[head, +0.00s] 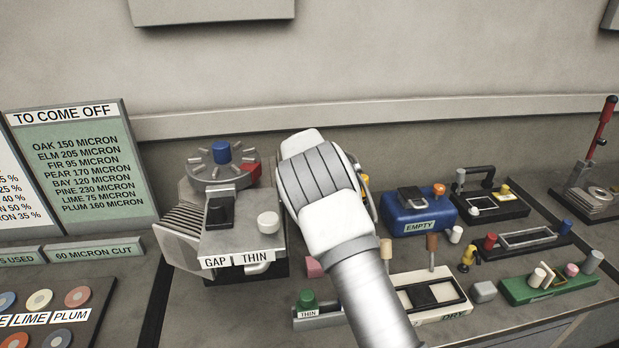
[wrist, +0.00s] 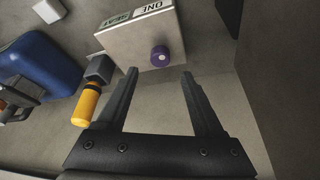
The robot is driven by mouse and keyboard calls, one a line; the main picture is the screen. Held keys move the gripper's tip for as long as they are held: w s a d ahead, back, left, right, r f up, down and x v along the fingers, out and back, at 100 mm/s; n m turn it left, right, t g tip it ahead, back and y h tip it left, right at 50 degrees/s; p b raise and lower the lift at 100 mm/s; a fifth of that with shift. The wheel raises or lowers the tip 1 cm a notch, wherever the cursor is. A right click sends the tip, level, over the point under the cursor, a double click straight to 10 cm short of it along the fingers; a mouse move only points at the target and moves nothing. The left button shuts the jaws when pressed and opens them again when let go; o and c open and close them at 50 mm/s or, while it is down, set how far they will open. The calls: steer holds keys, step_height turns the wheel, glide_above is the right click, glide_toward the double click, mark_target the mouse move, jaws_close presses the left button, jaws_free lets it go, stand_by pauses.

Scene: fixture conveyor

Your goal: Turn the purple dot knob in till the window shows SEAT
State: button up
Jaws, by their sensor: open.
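The purple knob (wrist: 160,56) with a pale dot on its face sticks out from a light grey box (wrist: 128,42) in the wrist view. My gripper (wrist: 160,73) is open and empty. Its two fingers point at the knob, which shows in the gap just past the fingertips; they do not appear to touch it. In the head view my wrist and forearm hide the knob and the fingers.
A yellow-handled piece on a grey block (wrist: 88,100) is close left of my left finger. A blue box (wrist: 40,68) lies farther left. A dark wall-like surface (wrist: 285,70) stands at the right. In the head view, the GAP THIN fixture (head: 230,240) is left of my wrist.

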steer(key=d+v, duration=0.1)
steer(key=v, duration=1)
steer(key=shift+a+r+b, duration=0.3)
steer(key=shift+a+r, duration=0.1)
steer(key=shift+a, duration=0.1)
steer(key=shift+s, duration=0.15)
steer(key=s+d+r+y, duration=0.1)
steer(key=s+d+r, duration=0.55)
steer(key=s, duration=0.25)
steer(key=s+d+r+y, duration=0.1)
steer(key=s+d+r, duration=0.55)
steer(key=s, duration=0.35)
steer(key=s+d+f+n, duration=0.1)
steer(key=s, duration=1)
steer(key=s+d+f+n+t+h, duration=0.1)
steer(key=s+d, duration=0.1)
steer(key=s, duration=1)
steer(key=shift+d+f, duration=0.25)
steer(key=shift+f, duration=0.1)
